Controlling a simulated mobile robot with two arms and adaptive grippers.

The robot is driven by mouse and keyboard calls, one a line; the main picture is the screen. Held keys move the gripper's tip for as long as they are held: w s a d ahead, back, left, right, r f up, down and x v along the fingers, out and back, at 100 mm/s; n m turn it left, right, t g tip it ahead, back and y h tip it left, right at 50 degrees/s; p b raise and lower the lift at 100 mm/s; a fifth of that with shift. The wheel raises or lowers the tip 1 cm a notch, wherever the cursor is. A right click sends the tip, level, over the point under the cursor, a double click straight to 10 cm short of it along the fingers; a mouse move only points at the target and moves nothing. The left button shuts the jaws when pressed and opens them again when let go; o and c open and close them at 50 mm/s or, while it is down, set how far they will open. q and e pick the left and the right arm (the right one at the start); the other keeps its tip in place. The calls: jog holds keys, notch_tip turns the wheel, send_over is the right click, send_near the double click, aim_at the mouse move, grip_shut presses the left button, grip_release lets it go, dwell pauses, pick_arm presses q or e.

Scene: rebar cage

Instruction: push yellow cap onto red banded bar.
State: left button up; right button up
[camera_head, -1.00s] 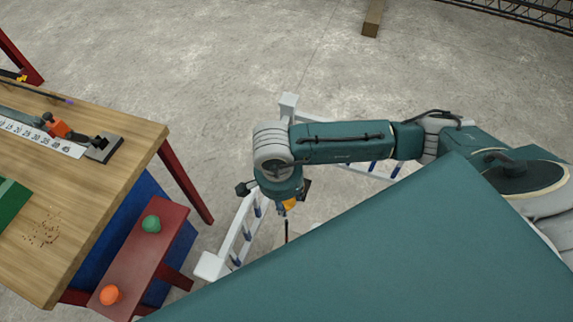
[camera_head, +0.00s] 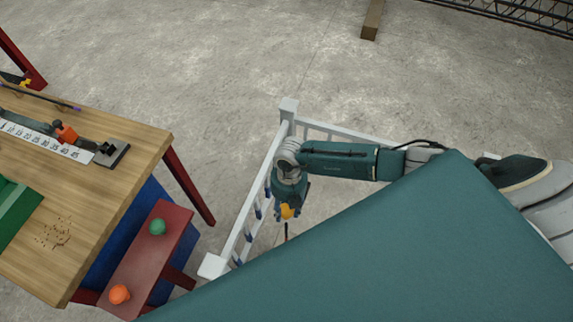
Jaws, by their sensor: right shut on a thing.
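The yellow cap (camera_head: 287,210) shows at the lower end of my right arm, near the middle of the view. My right gripper (camera_head: 288,207) points down and is shut on the cap; its fingers are mostly hidden by the wrist. A thin dark bar (camera_head: 286,231) stands upright just below the cap. I cannot tell whether the cap touches it, and I see no red band on it. My left gripper is out of view.
A white railing frame (camera_head: 246,212) with blue pieces surrounds the gripper on the left and back. A red shelf (camera_head: 150,258) with a green ball (camera_head: 157,227) and an orange ball (camera_head: 119,294) adjoins the wooden workbench (camera_head: 135,165). A wooden beam (camera_head: 372,20) lies behind.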

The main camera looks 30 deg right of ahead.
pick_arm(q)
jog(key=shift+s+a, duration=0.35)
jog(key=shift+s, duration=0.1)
pick_arm(e)
jog(key=shift+f, duration=0.1)
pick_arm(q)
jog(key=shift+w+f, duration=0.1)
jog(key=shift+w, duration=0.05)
pick_arm(e)
jog(key=shift+f, duration=0.15)
jog(key=shift+f+b, duration=0.65)
jog(key=shift+b, duration=0.1)
jog(key=b, duration=0.3)
send_over(286, 224)
jog(key=shift+w+d+f, duration=0.1)
jog(key=shift+d+f, duration=0.05)
jog(key=shift+f, duration=1.95)
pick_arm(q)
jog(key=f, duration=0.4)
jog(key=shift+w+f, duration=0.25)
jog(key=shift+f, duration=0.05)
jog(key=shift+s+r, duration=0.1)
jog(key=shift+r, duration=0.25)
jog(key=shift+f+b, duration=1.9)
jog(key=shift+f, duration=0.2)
pick_arm(e)
jog(key=shift+f, duration=2.55)
